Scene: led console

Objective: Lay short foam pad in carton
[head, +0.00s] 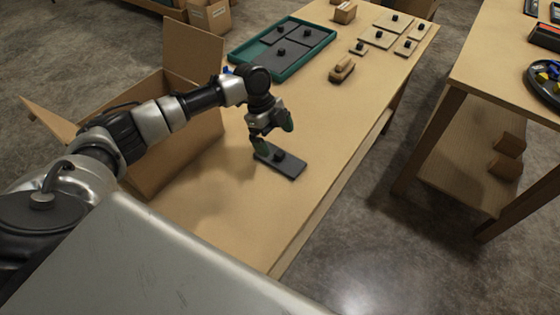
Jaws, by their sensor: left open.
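A small dark grey rectangular pad (291,167) with a black knob lies flat on the wooden table; it looks like the short foam pad. My left gripper (274,139) is open just above the pad's far end, pointing down. One fingertip overlaps the pad's left corner in the head view; I cannot tell whether it touches. The open carton (192,50) stands at the left with its flaps raised. My left arm crosses in front of it and its inside is mostly hidden. My right gripper is not in view.
A green tray (236,55) with several dark knobbed pads lies at the far side. A second table (490,72) stands right across a floor gap. The near tabletop is clear.

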